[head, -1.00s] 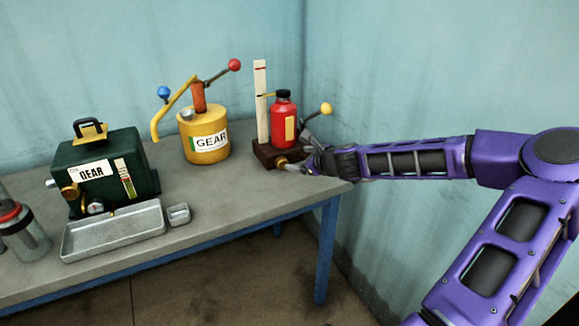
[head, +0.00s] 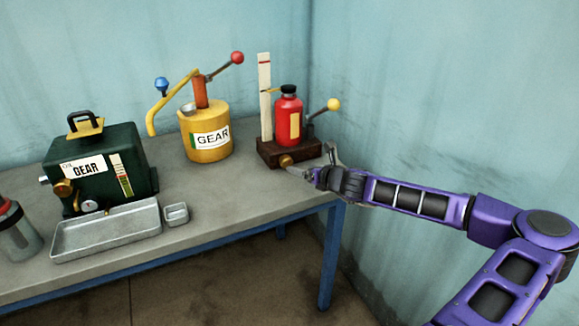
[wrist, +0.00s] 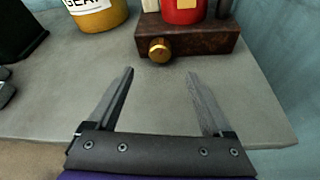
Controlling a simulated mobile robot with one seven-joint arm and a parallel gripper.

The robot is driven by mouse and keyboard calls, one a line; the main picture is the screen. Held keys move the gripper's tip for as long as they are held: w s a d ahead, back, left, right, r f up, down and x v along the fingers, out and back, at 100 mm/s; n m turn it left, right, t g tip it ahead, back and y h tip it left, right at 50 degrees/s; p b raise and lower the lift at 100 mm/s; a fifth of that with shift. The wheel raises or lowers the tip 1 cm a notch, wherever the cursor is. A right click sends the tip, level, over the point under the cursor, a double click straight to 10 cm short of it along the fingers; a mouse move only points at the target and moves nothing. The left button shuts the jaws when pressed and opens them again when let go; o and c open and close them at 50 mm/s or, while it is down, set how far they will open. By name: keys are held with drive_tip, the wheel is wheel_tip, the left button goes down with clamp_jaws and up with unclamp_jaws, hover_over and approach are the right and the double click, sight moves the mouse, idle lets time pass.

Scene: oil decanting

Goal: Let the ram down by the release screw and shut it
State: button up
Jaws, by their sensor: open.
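The red bottle jack (head: 289,117) stands upright on a dark brown base (head: 267,155) at the table's far right corner. My gripper (head: 310,163) is open and empty. In the wrist view its fingers (wrist: 160,82) point toward the screw, with the tips short of it and the screw between their lines.
A yellow GEAR pump (head: 206,135) stands left of the jack. The table (head: 235,190) is bare before the jack; walls stand behind and right.

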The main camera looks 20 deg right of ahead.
sight(288, 163)
drive_tip(key=x, duration=0.9)
drive_tip(key=shift+w+a+f+b, duration=0.1)
drive_tip(key=shift+w+f+b, duration=0.1)
drive_tip(key=shift+w+b, duration=0.1)
drive_tip(key=shift+c, duration=0.3)
clamp_jaws()
drive_tip(key=shift+a+f+n+h+b, duration=0.1)
drive_tip(key=shift+f+n+h+b, duration=0.15)
drive_tip(key=shift+n+b, duration=0.4)
drive_tip(key=shift+r+n+h+b, duration=0.3)
drive_tip(key=shift+n+h+b, duration=0.4)
drive_tip(key=shift+n+h, duration=0.15)
drive_tip(key=shift+o, duration=0.3)
unclamp_jaws()
drive_tip(key=shift+s, duration=0.1)
